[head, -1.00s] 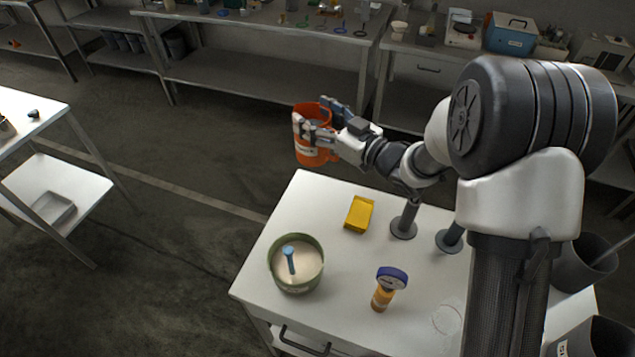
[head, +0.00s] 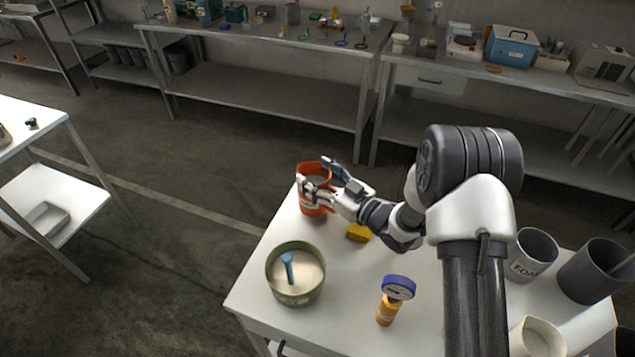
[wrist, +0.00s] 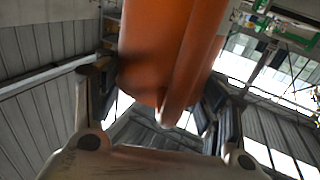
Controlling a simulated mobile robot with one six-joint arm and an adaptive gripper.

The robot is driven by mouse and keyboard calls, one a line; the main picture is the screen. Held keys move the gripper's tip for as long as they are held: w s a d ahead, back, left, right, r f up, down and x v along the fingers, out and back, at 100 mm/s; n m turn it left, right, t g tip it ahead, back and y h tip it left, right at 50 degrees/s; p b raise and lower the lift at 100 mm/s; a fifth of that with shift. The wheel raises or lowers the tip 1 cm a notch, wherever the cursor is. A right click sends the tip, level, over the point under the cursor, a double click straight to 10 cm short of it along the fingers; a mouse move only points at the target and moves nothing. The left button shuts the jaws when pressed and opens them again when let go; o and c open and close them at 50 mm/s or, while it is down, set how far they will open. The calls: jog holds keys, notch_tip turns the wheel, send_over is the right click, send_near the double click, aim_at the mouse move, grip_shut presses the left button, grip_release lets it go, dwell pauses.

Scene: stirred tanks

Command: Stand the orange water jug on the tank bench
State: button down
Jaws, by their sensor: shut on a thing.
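The orange water jug (head: 311,207) is in my gripper (head: 322,178), whose fingers are closed around its upper part. In the head view the jug looks upright with its open top up, in front of the far left corner of a white table (head: 235,294). I cannot tell whether its base touches the table. In the wrist view the orange jug wall (wrist: 165,45) fills the upper middle, between the two fingers (wrist: 160,95). No bench is clearly marked as the tank bench.
The white table holds a green tub (head: 296,293) of pale powder with a blue scoop, a yellow block (head: 358,233), an orange bottle with a blue gauge-like top (head: 388,308) and grey pots (head: 533,255). A white table (head: 35,110) stands left; cluttered steel benches (head: 265,38) run behind.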

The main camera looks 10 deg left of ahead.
jog(key=shift+f, duration=0.7)
jog(key=shift+c, duration=1.9)
grip_release()
jog(key=shift+f, duration=0.15)
jog(key=shift+s+d+r, duration=0.1)
jog(key=shift+d+r, duration=0.1)
jog(key=shift+d, duration=0.05)
jog(key=p+v, duration=0.2)
jog(key=v, duration=0.9)
jog(key=shift+s+d, duration=0.2)
jog(key=shift+s, duration=0.05)
